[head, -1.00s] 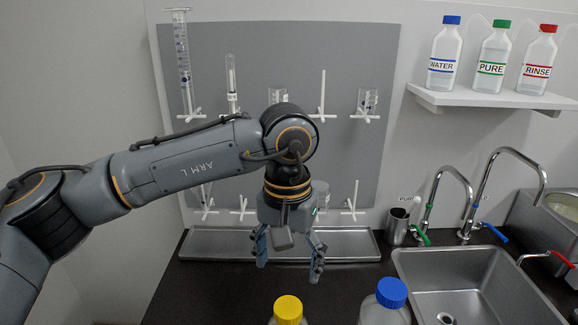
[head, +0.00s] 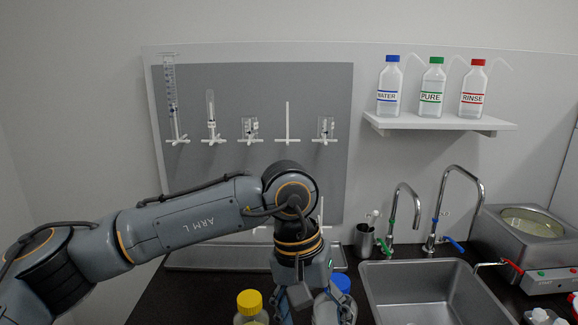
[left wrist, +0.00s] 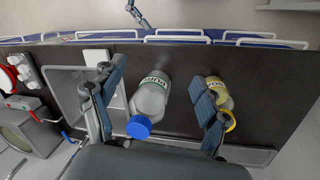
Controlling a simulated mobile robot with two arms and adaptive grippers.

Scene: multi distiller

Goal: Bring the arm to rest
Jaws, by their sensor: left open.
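My left arm comes in from the left in the head view and bends down over the dark counter. Its gripper (head: 308,312) is at the bottom edge, partly cut off, beside a blue-capped bottle (head: 341,284). In the left wrist view my left gripper (left wrist: 158,118) is open, its two fingers wide apart with nothing between them in its grasp. The blue-capped bottle with a PURE-like label (left wrist: 150,98) and a yellow-capped bottle (left wrist: 219,92) show beyond the fingers.
A sink (head: 420,285) with taps is at the right, with a metal bath (head: 530,235) beyond it. A pegboard (head: 255,110) with glassware stands behind. A shelf (head: 440,122) holds WATER, PURE and RINSE bottles. A yellow-capped bottle (head: 250,302) stands left of my gripper.

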